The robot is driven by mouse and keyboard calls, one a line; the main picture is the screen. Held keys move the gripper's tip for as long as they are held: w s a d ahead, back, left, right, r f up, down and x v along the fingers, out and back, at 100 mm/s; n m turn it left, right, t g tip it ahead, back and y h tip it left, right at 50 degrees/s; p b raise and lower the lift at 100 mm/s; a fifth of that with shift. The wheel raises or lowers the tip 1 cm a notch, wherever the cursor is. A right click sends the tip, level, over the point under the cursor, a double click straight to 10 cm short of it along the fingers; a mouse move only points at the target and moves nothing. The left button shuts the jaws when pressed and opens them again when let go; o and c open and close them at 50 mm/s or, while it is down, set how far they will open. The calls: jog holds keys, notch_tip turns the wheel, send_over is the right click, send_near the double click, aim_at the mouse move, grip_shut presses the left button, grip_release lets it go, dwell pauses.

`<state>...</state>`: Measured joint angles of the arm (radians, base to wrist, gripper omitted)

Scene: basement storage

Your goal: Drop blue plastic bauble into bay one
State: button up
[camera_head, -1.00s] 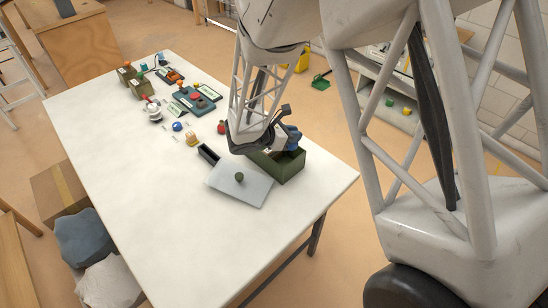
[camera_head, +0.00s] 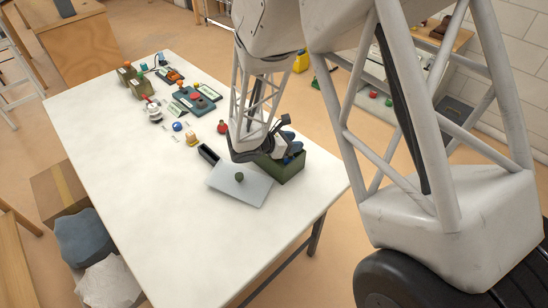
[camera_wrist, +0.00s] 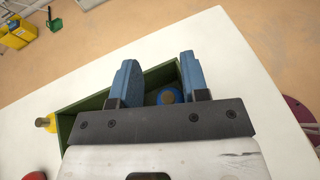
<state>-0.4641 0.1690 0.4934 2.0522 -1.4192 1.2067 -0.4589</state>
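My gripper (camera_head: 288,146) is at the open green box (camera_head: 287,174) near the right end of the white table. In the wrist view its two blue fingers (camera_wrist: 160,75) are spread apart over the box (camera_wrist: 90,127). A small blue ball (camera_head: 177,126) lies farther along the table. I cannot tell which place is bay one.
A grey lid with a knob (camera_head: 241,186) lies in front of the box, and a narrow black tray (camera_head: 208,154) is beside it. A red ball (camera_head: 222,127), a tan item (camera_head: 192,138) and a teal panel (camera_head: 196,100) stand farther back. The table's near left is clear.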

jog(key=shift+o, duration=0.2)
jog(key=shift+v, duration=3.9)
jog(key=s+d+r+m+g+y, duration=0.3)
jog(key=s+d+r+m+g, duration=0.2)
jog(key=s+d+r+m, duration=0.75)
jog(key=s+d+r+m+y, duration=0.3)
jog(key=s+r+m+y, duration=0.1)
jog(key=s, duration=0.4)
jog(key=s+d+r+m+t+y, duration=0.1)
jog(key=s+d+r+m+y, duration=0.3)
jog(key=s+r+m, duration=0.2)
jog(key=shift+s+r+m+y, duration=0.35)
jog(key=shift+s+m, duration=0.3)
jog(key=shift+s, duration=0.6)
